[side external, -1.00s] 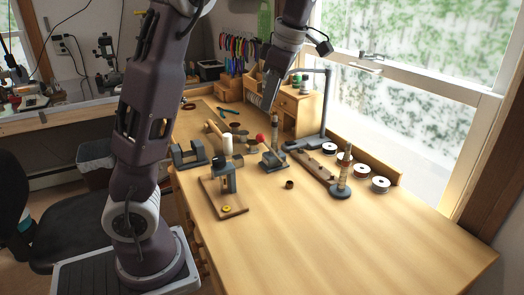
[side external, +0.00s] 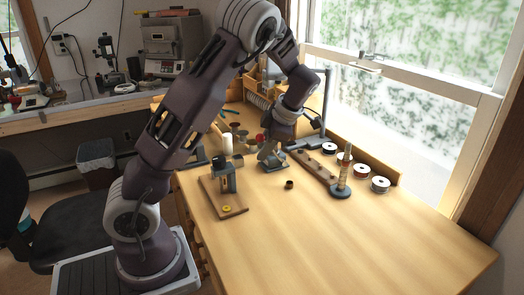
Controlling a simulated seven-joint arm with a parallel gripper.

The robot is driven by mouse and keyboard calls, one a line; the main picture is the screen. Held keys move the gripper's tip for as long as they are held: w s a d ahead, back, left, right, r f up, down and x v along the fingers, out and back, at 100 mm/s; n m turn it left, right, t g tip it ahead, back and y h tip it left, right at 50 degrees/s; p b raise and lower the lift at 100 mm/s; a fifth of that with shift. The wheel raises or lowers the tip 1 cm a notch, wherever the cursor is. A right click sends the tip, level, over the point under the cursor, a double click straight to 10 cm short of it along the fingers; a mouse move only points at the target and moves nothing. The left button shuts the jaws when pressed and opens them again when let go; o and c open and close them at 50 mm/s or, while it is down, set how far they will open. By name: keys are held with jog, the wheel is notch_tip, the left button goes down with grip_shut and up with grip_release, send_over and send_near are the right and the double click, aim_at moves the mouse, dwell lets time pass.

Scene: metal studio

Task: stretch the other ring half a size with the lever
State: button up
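The ring stretcher stands mid-bench; its grey base (side external: 275,166) shows below my gripper (side external: 266,151), and the red lever knob (side external: 261,138) shows just left of it. My gripper points down at the stretcher, and its wrist covers the stretcher's tapered post. Whether my fingers touch the lever or the post, and whether they are open, I cannot tell. A small dark brown ring-like piece (side external: 289,184) lies on the bench in front of the stretcher. A yellow ring-like piece (side external: 227,209) lies on the wooden board at left. I cannot tell which ring is meant.
The wooden board (side external: 236,212) carries a grey upright tool (side external: 228,178). A tapered ring stick (side external: 345,168) stands on a dark round base at right, beside a slotted wooden strip (side external: 315,168) and several spools (side external: 380,185). The front right of the bench (side external: 350,240) is clear.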

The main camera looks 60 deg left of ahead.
jog(key=shift+x, duration=0.75)
grip_shut()
dwell(0.9)
